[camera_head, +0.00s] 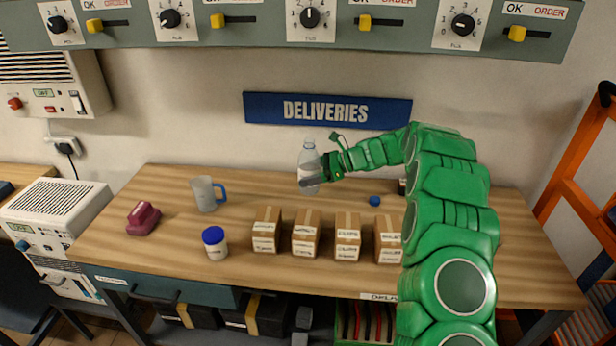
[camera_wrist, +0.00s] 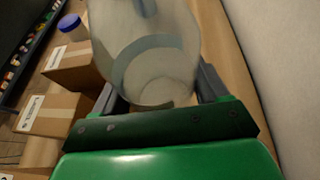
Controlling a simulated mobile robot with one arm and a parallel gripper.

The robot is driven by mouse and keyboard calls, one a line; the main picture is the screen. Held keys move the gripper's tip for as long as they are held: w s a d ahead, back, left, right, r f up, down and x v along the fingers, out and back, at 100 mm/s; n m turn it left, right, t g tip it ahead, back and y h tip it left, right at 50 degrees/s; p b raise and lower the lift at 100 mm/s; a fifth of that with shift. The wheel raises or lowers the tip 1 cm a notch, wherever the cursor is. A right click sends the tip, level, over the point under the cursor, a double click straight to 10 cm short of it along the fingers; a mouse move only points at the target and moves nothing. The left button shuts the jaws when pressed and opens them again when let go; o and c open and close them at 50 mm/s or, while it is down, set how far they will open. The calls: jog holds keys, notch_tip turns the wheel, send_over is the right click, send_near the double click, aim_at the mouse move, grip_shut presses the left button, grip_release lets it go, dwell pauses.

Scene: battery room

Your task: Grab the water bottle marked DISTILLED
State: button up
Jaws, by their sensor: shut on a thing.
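A clear water bottle (camera_head: 308,160) with a pale cap stands upright at the back of the wooden table, below the DELIVERIES sign. My green arm reaches in from the right, and my gripper (camera_head: 312,181) is shut on the bottle's lower body. In the wrist view the translucent bottle (camera_wrist: 155,60) fills the space between the two grey fingers of my gripper (camera_wrist: 157,92). I cannot read any DISTILLED marking on it. Whether its base touches the table or is slightly lifted, I cannot tell.
A row of cardboard boxes (camera_head: 306,233) stands in front of the bottle. A jar with a blue lid (camera_head: 214,242), a mug with a blue handle (camera_head: 205,194) and a maroon object (camera_head: 143,218) are to the left. A blue cap (camera_head: 375,201) lies right. A control panel (camera_head: 270,22) hangs above.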

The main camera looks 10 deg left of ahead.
aim_at(311, 170)
jog(key=shift+s+d+r, duration=0.3)
jog(key=shift+s+r, duration=0.6)
jog(key=shift+r, duration=0.1)
jog(key=shift+s+d+r, duration=0.25)
jog(key=shift+s+r, duration=0.6)
jog(key=shift+r, duration=0.15)
jog(key=s+d+r, duration=0.2)
jog(key=s+r, duration=0.1)
jog(key=s, duration=0.5)
jog(key=shift+d+r, duration=0.25)
jog(key=shift+r, duration=0.1)
